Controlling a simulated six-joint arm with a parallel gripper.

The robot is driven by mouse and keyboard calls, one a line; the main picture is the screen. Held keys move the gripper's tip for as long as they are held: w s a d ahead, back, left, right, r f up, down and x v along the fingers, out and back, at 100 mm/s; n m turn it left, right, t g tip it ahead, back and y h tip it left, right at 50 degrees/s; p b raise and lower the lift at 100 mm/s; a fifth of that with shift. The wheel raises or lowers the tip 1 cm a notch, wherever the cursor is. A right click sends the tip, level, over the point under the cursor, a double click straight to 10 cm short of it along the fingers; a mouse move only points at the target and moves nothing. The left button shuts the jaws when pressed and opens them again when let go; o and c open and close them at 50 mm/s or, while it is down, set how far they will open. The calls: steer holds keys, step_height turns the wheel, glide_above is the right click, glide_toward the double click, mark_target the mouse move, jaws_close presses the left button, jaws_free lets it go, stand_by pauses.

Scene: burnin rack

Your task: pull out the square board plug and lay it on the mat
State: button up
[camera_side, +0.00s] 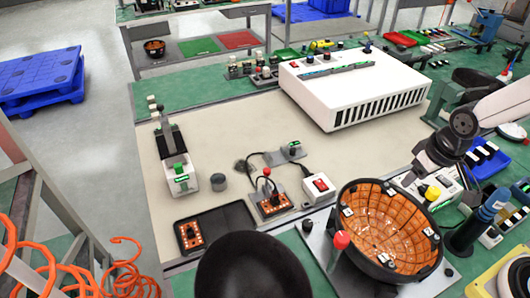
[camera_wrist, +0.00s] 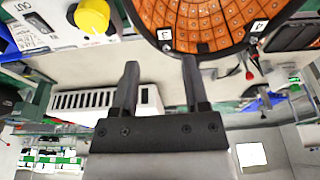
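A small square orange board (camera_side: 272,204) sits on a grey base at the table's middle front. A dark upright plug with a red top (camera_side: 267,172) stands on it, with a black cable running from it; I cannot tell if this is the square board plug. A black mat or tray (camera_side: 228,222) lies to its left, with another small orange board (camera_side: 191,236) on its left part. My gripper (camera_side: 428,165) is at the right, above the yellow knob and apart from the boards. In the wrist view my gripper (camera_wrist: 160,65) is open, with nothing between its fingers.
A black bowl with orange tiled lining (camera_side: 347,235) stands at front right, near my gripper. A white switch box (camera_side: 318,187) is right of the board. A large white vented box (camera_side: 350,85) stands behind. The beige table between is mostly clear. A dark round shape hides the front edge.

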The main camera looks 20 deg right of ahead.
steer(key=w+a+f+g, duration=0.1)
steer(key=w+a, duration=0.8)
steer(key=w, duration=0.3)
steer(key=g, duration=0.2)
glide_above(275, 191)
steer(key=shift+w+d+f, duration=0.15)
steer(key=shift+f, duration=2.45)
steer(key=shift+f, duration=0.1)
steer(key=shift+f, duration=4.4)
jaws_close()
